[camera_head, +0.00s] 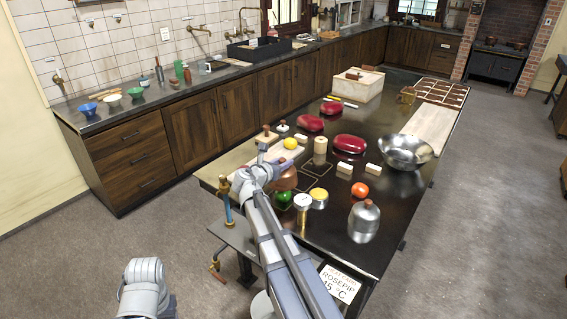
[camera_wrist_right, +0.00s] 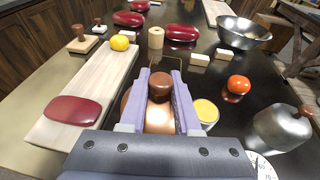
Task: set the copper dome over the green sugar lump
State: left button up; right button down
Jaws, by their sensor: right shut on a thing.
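The copper dome (camera_wrist_right: 159,117) has a brown knob (camera_wrist_right: 158,87) on top. My right gripper (camera_wrist_right: 160,84) is shut on this knob, with one lilac finger at each side. In the head view the dome (camera_head: 288,179) is partly behind my right wrist, over the dark worktop. I cannot tell whether its rim touches the top. A round green thing (camera_head: 284,197) lies just in front of the dome in the head view; I cannot tell whether it is the green sugar lump. No green shows in the wrist view. My left gripper is out of view.
A yellow-topped tin (camera_wrist_right: 205,112) stands close right of the dome. A tomato (camera_wrist_right: 239,84), a grey metal dome (camera_wrist_right: 281,130) and a steel bowl (camera_wrist_right: 243,33) are farther right. A pale board (camera_wrist_right: 97,85) with a red oval thing (camera_wrist_right: 73,111) lies left.

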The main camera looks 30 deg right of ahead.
aim_at(276, 185)
jog(key=shift+f+b, duration=3.55)
jog(key=shift+f, duration=0.25)
jog(key=c, duration=0.5)
grip_release()
jog(key=shift+c, duration=0.2)
jog(key=p+v, duration=0.2)
jog(key=v, duration=0.5)
jog(key=shift+s+a+r, duration=0.15)
jog(key=shift+s+a, duration=0.05)
jog(key=shift+a, duration=0.15)
